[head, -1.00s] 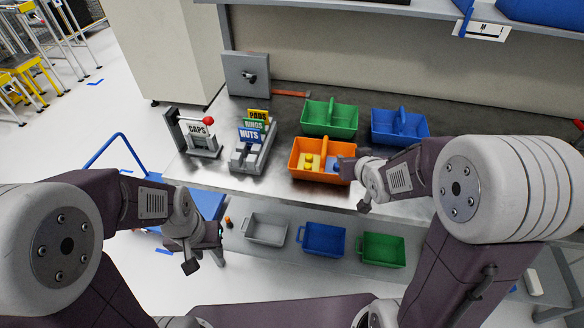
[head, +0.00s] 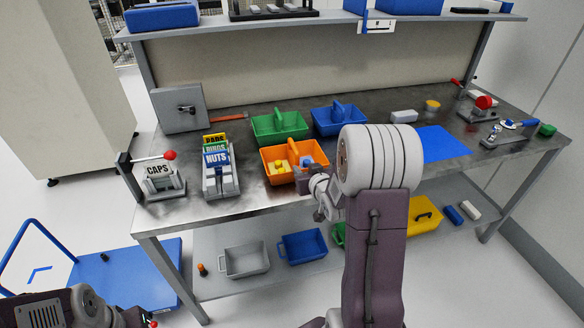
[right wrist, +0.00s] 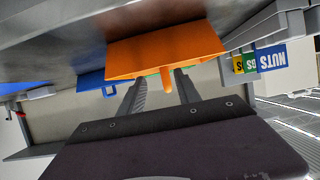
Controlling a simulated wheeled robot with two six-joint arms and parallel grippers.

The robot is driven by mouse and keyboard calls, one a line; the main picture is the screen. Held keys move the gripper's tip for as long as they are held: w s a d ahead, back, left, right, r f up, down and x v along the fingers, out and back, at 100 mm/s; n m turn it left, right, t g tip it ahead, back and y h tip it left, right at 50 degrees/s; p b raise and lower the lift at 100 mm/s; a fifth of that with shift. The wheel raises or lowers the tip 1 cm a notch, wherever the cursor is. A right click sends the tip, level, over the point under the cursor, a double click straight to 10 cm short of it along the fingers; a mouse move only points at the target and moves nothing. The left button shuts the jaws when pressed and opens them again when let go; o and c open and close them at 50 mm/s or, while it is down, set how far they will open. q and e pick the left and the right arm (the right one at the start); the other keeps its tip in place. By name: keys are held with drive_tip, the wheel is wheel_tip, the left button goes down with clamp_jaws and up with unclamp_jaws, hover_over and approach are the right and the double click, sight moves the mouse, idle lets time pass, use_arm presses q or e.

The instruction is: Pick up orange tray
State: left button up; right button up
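The orange tray (head: 279,180) stands upright on the grey workbench, with yellow pieces and a blue piece inside. Its upright handle runs across the middle. My right gripper (head: 306,180) is at the tray's front right side, partly hiding that corner. In the right wrist view, the orange tray (right wrist: 190,47) lies ahead of the right gripper (right wrist: 161,84). Its two fingers are spread wide, and the tray's orange handle end shows between them, with gaps on both sides. My left gripper (head: 143,319) is low at the left, cut off by the picture's bottom edge.
A green tray (head: 268,129) and a blue tray (head: 326,124) stand behind. The NUTS holder (head: 218,178) and CAPS stand (head: 160,180) are to the left. A blue mat (head: 443,142) lies to the right. More trays are on the lower shelf (head: 225,282).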

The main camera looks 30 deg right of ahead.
sight(293, 159)
drive_tip(key=shift+w+a, duration=0.1)
drive_tip(key=shift+w, duration=0.25)
drive_tip(key=x, duration=1.1)
drive_tip(key=shift+w+a, duration=0.15)
drive_tip(key=shift+w, duration=0.1)
drive_tip(key=shift+s+r, duration=0.1)
drive_tip(key=shift+s, duration=0.05)
drive_tip(key=shift+c, duration=1.4)
clamp_jaws()
